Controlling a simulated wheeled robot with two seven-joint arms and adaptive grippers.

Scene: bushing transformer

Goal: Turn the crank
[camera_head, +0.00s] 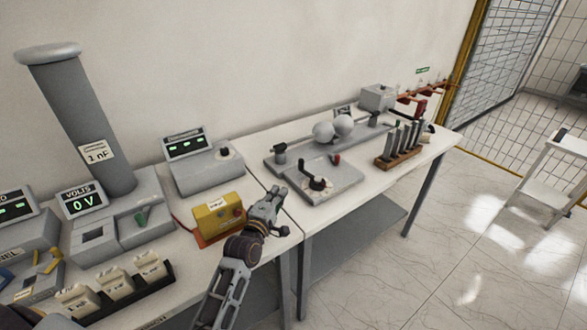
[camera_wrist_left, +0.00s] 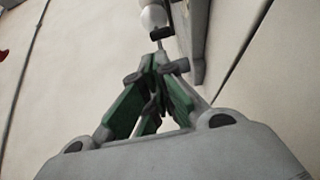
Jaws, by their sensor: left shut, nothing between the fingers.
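The crank (camera_head: 316,184) is a black handle on a round dial. It sits on a flat grey base plate (camera_head: 342,188) on the right-hand table. My left gripper (camera_head: 279,191) is to the left of the plate, above the seam between the two tables, apart from the crank in the picture. Its fingers are shut and empty. In the left wrist view the green-padded fingers (camera_wrist_left: 158,66) come together at their tips, with a white ball and a small dark part beyond them. I cannot tell whether that dark part is the crank. My right gripper is not in view.
Two grey balls (camera_head: 334,129) stand behind the crank plate. A wooden rack (camera_head: 398,158) of grey rods is to the right. A grey cylinder (camera_head: 85,120) stands far left.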

